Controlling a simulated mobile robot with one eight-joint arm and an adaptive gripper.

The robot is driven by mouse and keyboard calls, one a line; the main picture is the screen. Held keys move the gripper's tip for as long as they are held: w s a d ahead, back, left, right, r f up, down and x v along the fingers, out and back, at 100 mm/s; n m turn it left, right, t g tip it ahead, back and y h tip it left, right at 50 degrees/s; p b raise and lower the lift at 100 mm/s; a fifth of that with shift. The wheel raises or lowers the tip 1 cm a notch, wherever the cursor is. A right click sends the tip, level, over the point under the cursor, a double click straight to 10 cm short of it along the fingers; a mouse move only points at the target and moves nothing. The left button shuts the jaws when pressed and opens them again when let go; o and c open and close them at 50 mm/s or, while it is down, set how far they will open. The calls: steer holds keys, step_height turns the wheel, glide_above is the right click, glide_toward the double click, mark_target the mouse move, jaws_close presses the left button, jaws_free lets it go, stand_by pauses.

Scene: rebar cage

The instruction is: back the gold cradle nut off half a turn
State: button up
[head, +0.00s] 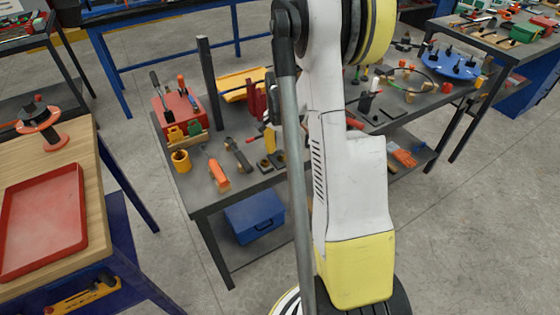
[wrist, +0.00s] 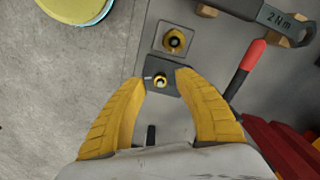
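I cannot tell for certain which is the cradle nut, though the nearer one lies between my fingertips. My gripper (wrist: 161,77) is open, its two yellow fingers on either side of that nut with gaps showing. Contact and height are unclear.
A wrench marked 2 Nm (wrist: 275,18) and a red-handled tool (wrist: 248,65) lie right of the plates, with a red stand (wrist: 285,145) closer in. The bench (head: 215,195) also bears a red box (head: 178,112) and a yellow mug (head: 181,160). Open floor lies left.

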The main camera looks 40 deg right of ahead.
steer(key=shift+f, duration=1.1)
jaws_close()
steer(key=shift+n, duration=0.3)
steer(key=n, duration=0.5)
steer(key=shift+s+d+b, duration=0.1)
steer(key=shift+b, duration=0.25)
steer(key=n, duration=0.6)
steer(key=shift+d+n, duration=0.1)
steer(key=shift+n, duration=0.4)
